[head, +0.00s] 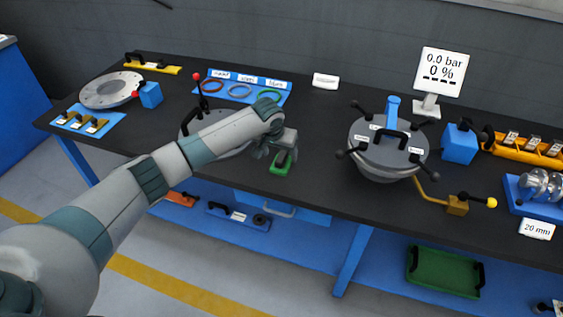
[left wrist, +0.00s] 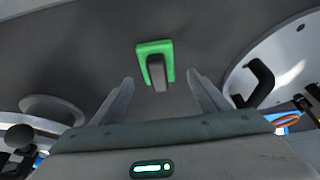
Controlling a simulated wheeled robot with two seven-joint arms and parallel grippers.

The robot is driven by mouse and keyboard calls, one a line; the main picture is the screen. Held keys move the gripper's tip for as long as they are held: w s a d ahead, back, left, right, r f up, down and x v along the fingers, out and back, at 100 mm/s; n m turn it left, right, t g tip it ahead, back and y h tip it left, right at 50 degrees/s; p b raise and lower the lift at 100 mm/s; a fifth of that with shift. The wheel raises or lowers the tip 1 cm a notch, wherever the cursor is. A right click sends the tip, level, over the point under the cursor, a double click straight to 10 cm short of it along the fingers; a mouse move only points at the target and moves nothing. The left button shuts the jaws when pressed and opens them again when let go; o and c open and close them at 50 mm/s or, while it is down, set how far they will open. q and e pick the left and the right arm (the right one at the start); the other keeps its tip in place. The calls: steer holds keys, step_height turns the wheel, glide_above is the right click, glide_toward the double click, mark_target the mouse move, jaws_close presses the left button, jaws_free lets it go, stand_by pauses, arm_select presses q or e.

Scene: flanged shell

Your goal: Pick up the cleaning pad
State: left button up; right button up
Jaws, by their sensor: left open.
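The cleaning pad (head: 280,167) is a green block with a dark grey grip, lying on the dark tabletop near its front edge. It also shows in the left wrist view (left wrist: 145,50), with its grey grip pointing toward my gripper. My left gripper (head: 279,152) is over the pad in the head view and hides part of it. In the left wrist view its two fingers (left wrist: 160,88) are apart, with the pad just beyond and between their tips. Nothing is held between them. My right gripper is not in view.
A lidded grey vessel (head: 386,150) with several clamp handles stands to the right. A round metal part (head: 190,124) lies behind my left arm. A blue tray of rings (head: 240,88) is farther back. Bare tabletop (head: 315,150) separates pad and vessel.

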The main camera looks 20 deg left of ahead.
mark_target(281, 157)
arm_select(q)
steer(key=shift+p+x, duration=0.5)
steer(key=shift+x, duration=1.6)
steer(key=shift+s+d, duration=0.1)
steer(key=shift+s, duration=0.05)
steer(key=c, duration=1.2)
